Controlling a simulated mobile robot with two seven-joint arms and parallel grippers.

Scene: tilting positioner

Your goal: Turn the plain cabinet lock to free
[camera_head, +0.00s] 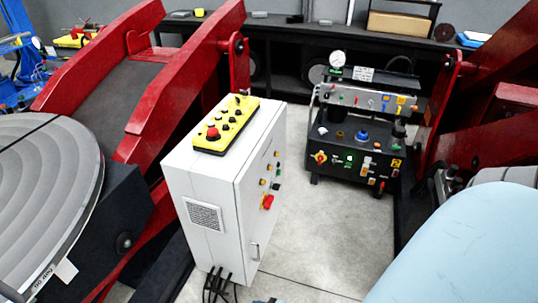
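A white control cabinet (205,215) stands in the middle, its narrow door side turned to the right. Small yellow, green, red and black controls sit on that side, among them a red-and-yellow switch (267,202) and a small black part (276,187). A grey handle (254,250) is low on the door. I cannot tell which small part is the plain lock or how it is turned. A yellow control pendant (226,125) with a red button lies on the cabinet top. Neither of my grippers can be made out.
A black panel unit (352,150) with a gauge stands behind right. Red positioner arms (180,70) rise left and right, and a round grey table (45,200) is at left. Cables (220,284) hang at the cabinet's foot. The concrete floor (310,235) right of it is clear.

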